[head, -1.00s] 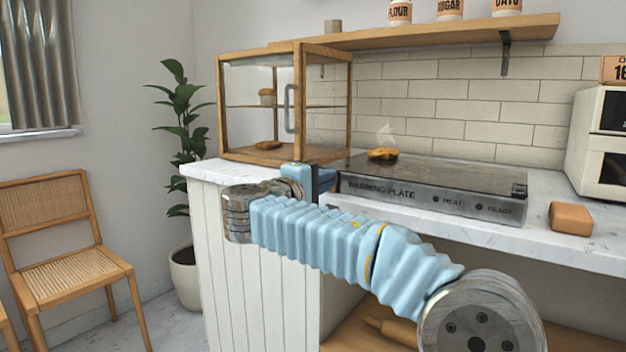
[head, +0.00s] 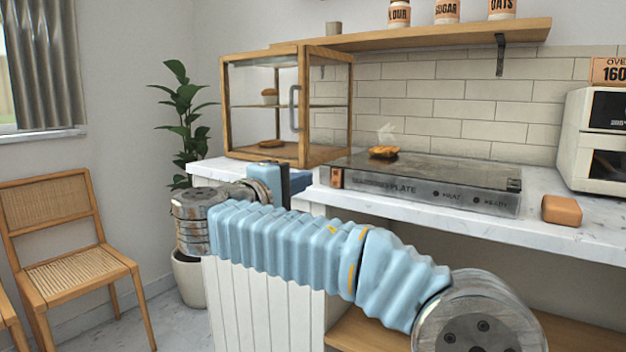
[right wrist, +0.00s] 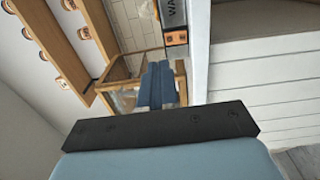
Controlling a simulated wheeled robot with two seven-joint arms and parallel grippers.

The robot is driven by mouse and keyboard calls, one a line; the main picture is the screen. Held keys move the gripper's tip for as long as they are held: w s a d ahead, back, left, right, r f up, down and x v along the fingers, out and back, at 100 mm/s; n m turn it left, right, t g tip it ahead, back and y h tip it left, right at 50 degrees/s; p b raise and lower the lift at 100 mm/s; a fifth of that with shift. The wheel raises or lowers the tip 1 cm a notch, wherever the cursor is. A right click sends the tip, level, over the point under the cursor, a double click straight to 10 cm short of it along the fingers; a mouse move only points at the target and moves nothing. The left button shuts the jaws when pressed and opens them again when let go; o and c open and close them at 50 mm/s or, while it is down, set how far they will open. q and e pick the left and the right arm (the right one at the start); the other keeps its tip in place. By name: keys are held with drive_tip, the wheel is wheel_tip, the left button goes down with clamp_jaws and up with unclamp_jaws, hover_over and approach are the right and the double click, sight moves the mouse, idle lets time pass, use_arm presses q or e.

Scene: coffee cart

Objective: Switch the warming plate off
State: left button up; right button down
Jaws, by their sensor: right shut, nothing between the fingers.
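The warming plate (head: 440,192) is a long grey metal box with a dark glass top, on the marble counter. Its front carries lettering and two round marks labelled heat and ready. An orange-brown switch (head: 337,178) sits at the left end of its front; it also shows in the right wrist view (right wrist: 175,38). In the right wrist view the fingers (right wrist: 157,84) are together and empty. My left gripper is not in view.
A golden pastry (head: 384,152) with wisps above it lies on the plate. A wood-framed glass cabinet (head: 304,105) stands behind my gripper. A brown block (head: 562,210) and white oven (head: 597,150) are at the right. A shelf (head: 440,38) runs above.

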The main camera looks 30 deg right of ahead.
drive_tip(key=shift+r+v, duration=0.1)
drive_tip(key=shift+v, duration=0.75)
drive_tip(key=shift+r+v, duration=0.15)
drive_tip(key=shift+v, duration=0.7)
